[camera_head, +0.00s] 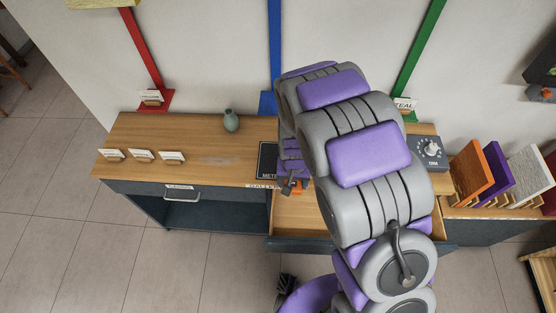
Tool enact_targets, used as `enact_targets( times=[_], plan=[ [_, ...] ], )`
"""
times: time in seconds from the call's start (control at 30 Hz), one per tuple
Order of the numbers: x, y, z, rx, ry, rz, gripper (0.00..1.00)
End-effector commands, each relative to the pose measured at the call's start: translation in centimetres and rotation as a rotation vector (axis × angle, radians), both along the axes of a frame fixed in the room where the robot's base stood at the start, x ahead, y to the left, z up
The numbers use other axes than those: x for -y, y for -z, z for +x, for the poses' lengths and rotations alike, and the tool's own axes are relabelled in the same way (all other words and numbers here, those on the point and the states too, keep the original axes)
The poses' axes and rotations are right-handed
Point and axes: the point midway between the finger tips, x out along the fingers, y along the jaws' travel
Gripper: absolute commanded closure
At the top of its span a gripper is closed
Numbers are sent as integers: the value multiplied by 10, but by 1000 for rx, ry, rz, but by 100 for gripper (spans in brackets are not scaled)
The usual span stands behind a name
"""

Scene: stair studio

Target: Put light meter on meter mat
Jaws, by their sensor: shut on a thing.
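The meter mat (268,150) is a dark square with pale edging and letters on the wooden desk top, left of my arm. My arm hides its right part. My gripper (289,186) points down at the mat's right front side, near the desk's front edge. It is shut on a small dark thing, mostly hidden, which looks to be the light meter. I cannot tell whether that thing touches the mat. No other light meter shows.
An open wooden drawer (287,223) juts out below the gripper. A green vase (231,120) and several small cards (142,156) stand to the left. A grey dial box (428,152) and colored panels (472,170) are at right. The desk's left-middle is clear.

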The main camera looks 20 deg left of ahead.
Motion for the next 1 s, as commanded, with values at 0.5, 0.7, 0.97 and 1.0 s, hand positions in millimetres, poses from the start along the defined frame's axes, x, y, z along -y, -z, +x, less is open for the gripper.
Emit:
enact_targets(
  times=[0.5,0.7,0.97,1.0],
  plan=[
    [-31,34,-34,1,-31,9,64],
    [-48,38,4,2,-31,6,64],
    [-71,44,48,2,-33,0,64],
    [-72,44,54,2,-32,1,64]
  ],
)
